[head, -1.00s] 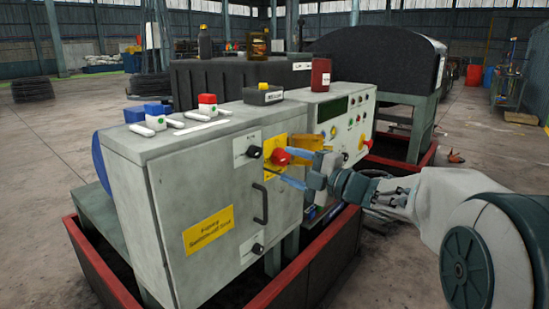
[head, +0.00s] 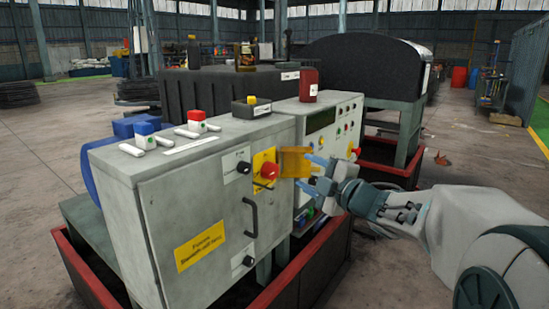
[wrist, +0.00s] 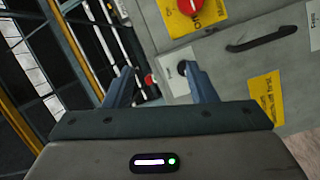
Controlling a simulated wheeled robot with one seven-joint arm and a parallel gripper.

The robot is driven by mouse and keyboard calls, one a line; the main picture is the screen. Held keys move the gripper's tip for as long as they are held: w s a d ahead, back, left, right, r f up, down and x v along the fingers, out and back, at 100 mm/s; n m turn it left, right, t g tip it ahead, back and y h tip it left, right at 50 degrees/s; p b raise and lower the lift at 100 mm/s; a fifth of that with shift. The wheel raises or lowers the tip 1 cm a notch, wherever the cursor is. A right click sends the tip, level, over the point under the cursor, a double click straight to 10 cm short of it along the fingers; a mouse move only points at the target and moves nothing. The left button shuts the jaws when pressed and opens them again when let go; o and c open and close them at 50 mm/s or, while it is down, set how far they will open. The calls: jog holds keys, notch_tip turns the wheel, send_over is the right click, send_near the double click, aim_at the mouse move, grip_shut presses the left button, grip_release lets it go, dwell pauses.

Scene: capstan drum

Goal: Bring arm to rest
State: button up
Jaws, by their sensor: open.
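My gripper (head: 312,174) is open and empty in the head view, its blue fingers apart. It hangs in front of the grey control cabinet, just right of the red knob (head: 269,171) on its yellow plate. A yellow flap (head: 295,162) stands out beside the knob, close behind the fingers. My arm reaches in from the lower right. In the wrist view my gripper (wrist: 160,85) shows both fingers spread with nothing between them. The red knob also shows at the top of the wrist view (wrist: 190,5).
A red-edged tray (head: 300,265) surrounds the base. Open floor lies at the right (head: 480,165).

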jog(key=s+d+r+m+g+h+p, duration=0.25)
jog(key=s+d+m+h+p, duration=0.6)
jog(key=m+h, duration=0.45)
jog(key=s+a+f+m+g+y+p, duration=0.1)
jog(key=s+m+g+p, duration=0.3)
jog(key=s, duration=0.5)
jog(key=s+a+f+m+g+y+p, duration=0.1)
jog(key=s+m+g+p, duration=0.3)
jog(key=s, duration=0.6)
jog(key=shift+a+f+g+y+p, duration=0.3)
jog(key=shift+a+f+g+p, duration=0.2)
jog(key=shift+a+g+p, duration=0.25)
jog(key=shift+w, duration=0.1)
jog(key=c, duration=0.3)
jog(key=shift+d+m, duration=0.1)
jog(key=shift+m, duration=0.2)
